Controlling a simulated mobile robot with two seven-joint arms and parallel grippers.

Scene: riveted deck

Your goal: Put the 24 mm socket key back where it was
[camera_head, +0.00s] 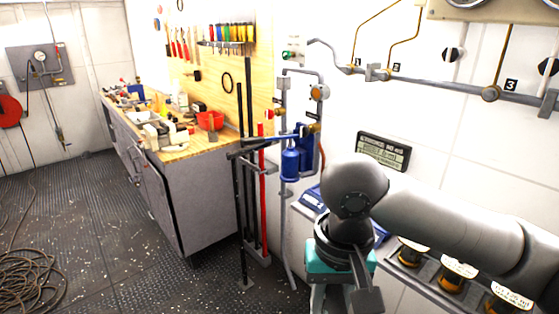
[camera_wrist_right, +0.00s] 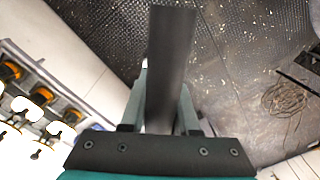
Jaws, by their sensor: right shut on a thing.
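My right gripper (camera_wrist_right: 165,100) is shut on a dark grey bar (camera_wrist_right: 172,50), which extends away between its two fingers in the right wrist view. I take it to be the socket key; no size mark is readable and its far end shape is unclear. In the head view my right arm comes in from the right, with a teal wrist part. A dark bar (camera_head: 366,290) hangs beside it, and the fingers are mostly hidden. A floor rack (camera_head: 257,252) with tall black rods (camera_head: 241,185) and a red rod (camera_head: 263,190) stands left of my wrist. My left gripper is not in view.
A grey workbench (camera_head: 195,200) with tools stands at the left. Pipes and a blue filter (camera_head: 290,165) are on the wall behind the rack. A shelf with amber-and-white jars (camera_head: 452,278) is under my forearm. Coiled rope (camera_head: 30,265) lies on the otherwise open floor.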

